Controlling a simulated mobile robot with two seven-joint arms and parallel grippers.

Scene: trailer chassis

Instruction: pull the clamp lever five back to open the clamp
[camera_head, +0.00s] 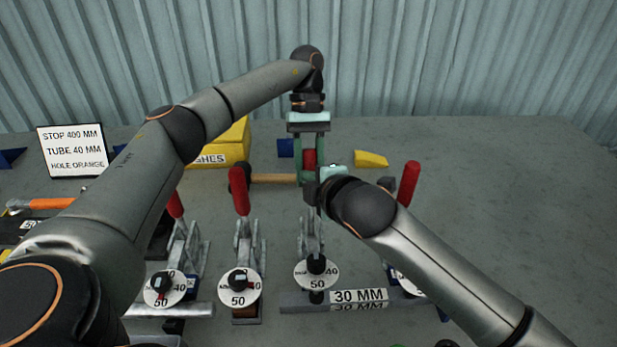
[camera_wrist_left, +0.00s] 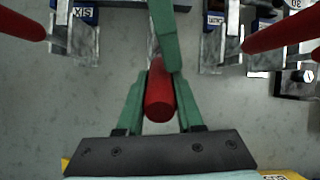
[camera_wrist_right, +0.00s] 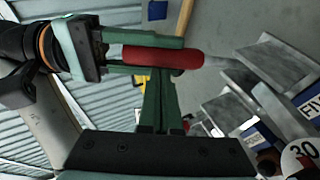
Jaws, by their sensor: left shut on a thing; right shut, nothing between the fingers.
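The red clamp lever (camera_head: 309,160) sits between the green fingers of my left gripper (camera_head: 309,172), which is shut on it from behind. The lever also shows in the left wrist view (camera_wrist_left: 159,100) and the right wrist view (camera_wrist_right: 163,57). Its grey clamp (camera_head: 310,238) stands in front, with a round disc (camera_head: 317,275) at its front end. A plate reading FIV, cut off by the frame edge, shows in the right wrist view (camera_wrist_right: 311,106). My right gripper (camera_wrist_right: 155,78) is shut and empty, its fingertips close beside the held lever; whether they touch it I cannot tell.
Clamps with red levers stand at both sides, with levers at left (camera_head: 239,191) and right (camera_head: 407,184). A bar marked 30 MM (camera_head: 358,297) lies in front. Behind are a yellow box (camera_head: 232,150), a wooden-handled tool (camera_head: 275,178) and a yellow wedge (camera_head: 371,159). The right table is clear.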

